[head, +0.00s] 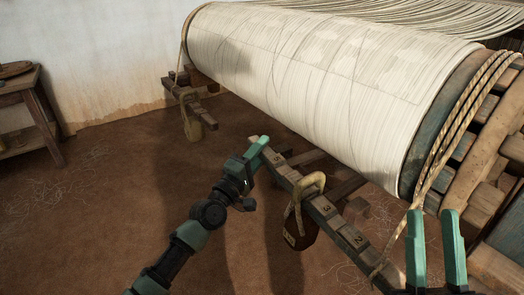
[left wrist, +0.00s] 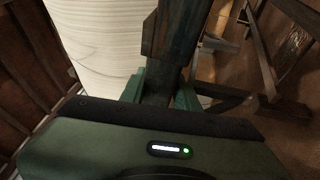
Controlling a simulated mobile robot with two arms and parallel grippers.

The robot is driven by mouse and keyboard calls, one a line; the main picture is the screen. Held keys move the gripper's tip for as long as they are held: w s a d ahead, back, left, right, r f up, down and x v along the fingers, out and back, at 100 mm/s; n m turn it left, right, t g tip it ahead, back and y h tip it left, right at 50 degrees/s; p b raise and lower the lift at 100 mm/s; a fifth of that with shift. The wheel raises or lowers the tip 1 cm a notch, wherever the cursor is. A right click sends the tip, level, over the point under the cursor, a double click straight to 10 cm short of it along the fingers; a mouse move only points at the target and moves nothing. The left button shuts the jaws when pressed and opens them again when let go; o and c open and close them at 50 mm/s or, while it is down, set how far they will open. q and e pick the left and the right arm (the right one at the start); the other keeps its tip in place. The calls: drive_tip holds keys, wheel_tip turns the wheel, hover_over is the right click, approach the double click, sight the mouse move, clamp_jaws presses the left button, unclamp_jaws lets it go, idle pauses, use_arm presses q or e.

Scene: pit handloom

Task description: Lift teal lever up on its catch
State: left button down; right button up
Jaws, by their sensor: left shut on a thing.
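The lever is a long notched beam (head: 330,213) with carved numbers, running from the lower right up to my left gripper below the warp roll. Its colour looks brownish in the head view. In the left wrist view the lever (left wrist: 178,35) is dark, with a bluish-green tint, and passes between the fingers. My left gripper (head: 264,145) is shut on the lever's far end; its teal fingers also show in the left wrist view (left wrist: 160,90). My right gripper (head: 432,212) is at the lower right, fingers upright and apart, with nothing between them. I cannot make out the catch.
A weight (head: 302,230) hangs from the lever by a thick loop (head: 305,188). The large cream warp roll (head: 310,80) lies above it, with ropes (head: 460,115) at its right end. A wooden table (head: 32,100) stands at the left. The brown floor between is open.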

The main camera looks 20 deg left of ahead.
use_arm(q)
drive_tip(key=c, duration=1)
unclamp_jaws()
drive_tip(key=shift+f, duration=0.45)
drive_tip(key=shift+c, duration=0.2)
drive_tip(key=shift+s+a, duration=0.1)
drive_tip(key=shift+s, duration=0.05)
drive_tip(key=v, duration=0.7)
drive_tip(key=shift+s+p, duration=0.3)
drive_tip(key=shift+p, duration=0.1)
use_arm(e)
drive_tip(key=shift+w+a+f+g, duration=0.2)
drive_tip(key=shift+w+f+g, duration=0.85)
drive_tip(key=shift+f, duration=0.3)
use_arm(q)
drive_tip(key=shift+r, duration=0.1)
